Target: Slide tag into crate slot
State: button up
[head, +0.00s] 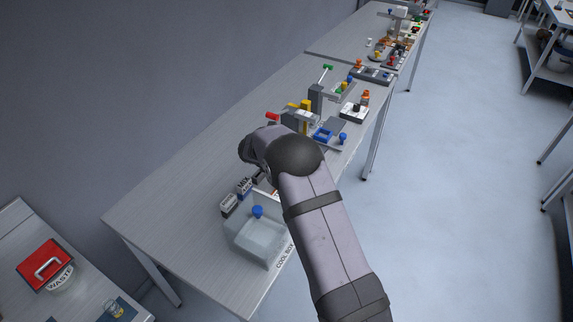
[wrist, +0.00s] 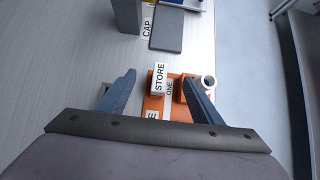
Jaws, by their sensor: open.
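In the wrist view, my gripper (wrist: 160,76) is open, with its two blue-grey fingers spread. Between and beyond the fingers is an orange piece (wrist: 152,104), partly hidden by the gripper body. A white block lettered STORE (wrist: 159,78) stands by it, and a strip lettered ONE (wrist: 169,89) lies just right of the block. I cannot tell for sure which of these is the tag or the crate slot. A white ring-ended cylinder (wrist: 208,81) is beside the right finger. In the head view my arm hides the gripper and this spot.
In the head view, a clear cool box (head: 258,243) with a blue knob stands at the bench's near end, small labelled boxes (head: 229,205) behind it. Grey fixtures (head: 315,100) stand farther along. The bench's left side is bare. In the wrist view, a grey plate (wrist: 167,30) lies ahead.

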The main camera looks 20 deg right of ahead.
jog(key=shift+p+v, duration=0.3)
jog(key=shift+v, duration=0.5)
jog(key=b+v, duration=0.2)
jog(key=v, duration=0.5)
jog(key=shift+a, duration=0.15)
jog(key=shift+s+r, duration=0.1)
jog(key=shift+r, duration=0.05)
dwell(0.4)
